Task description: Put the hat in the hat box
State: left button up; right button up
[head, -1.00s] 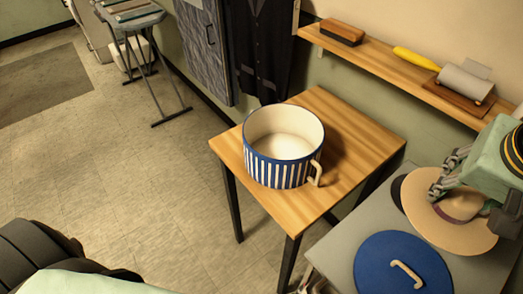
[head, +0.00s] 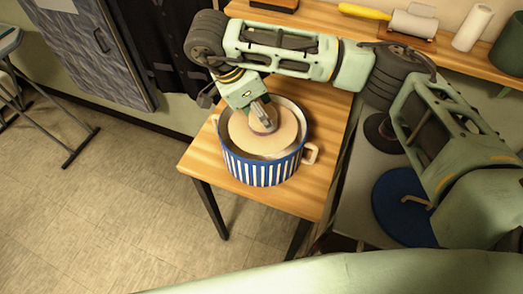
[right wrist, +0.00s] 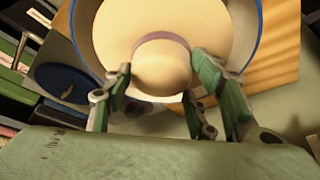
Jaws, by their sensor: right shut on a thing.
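The tan hat (head: 246,138) with a mauve band is in the mouth of the blue-and-white striped hat box (head: 262,172), its brim within the rim. My right gripper (head: 264,118) reaches down from above and is shut on the hat's crown. In the right wrist view the hat (right wrist: 160,22) shows with its crown between my two fingers (right wrist: 165,82), and the box's blue rim curves around it. I cannot tell whether the brim rests on the box's bottom. The blue lid (head: 395,212) with a tan handle lies on the grey table, partly behind my arm. My left gripper is out of view.
The box stands on a wooden table (head: 325,185). A dark round stand (head: 378,134) is on the grey table (head: 350,205) to the right. A wall shelf (head: 325,22) behind holds a yellow-handled lint roller (head: 412,25). Dark clothing (head: 172,40) hangs at the back left.

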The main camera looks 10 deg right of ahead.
aim_at(261, 125)
notch_tip(261, 125, down, 5)
jog(key=shift+r, duration=0.1)
notch_tip(261, 125, down, 3)
jog(key=shift+r+p, duration=0.15)
jog(key=shift+p, duration=0.35)
jog(key=shift+f, duration=0.35)
notch_tip(261, 125, down, 2)
jog(key=shift+f+p, duration=0.2)
jog(key=shift+p, duration=0.3)
jog(key=shift+w+f, duration=0.1)
jog(key=shift+f, duration=0.45)
jog(key=o, duration=1.2)
jog(key=shift+c, duration=0.2)
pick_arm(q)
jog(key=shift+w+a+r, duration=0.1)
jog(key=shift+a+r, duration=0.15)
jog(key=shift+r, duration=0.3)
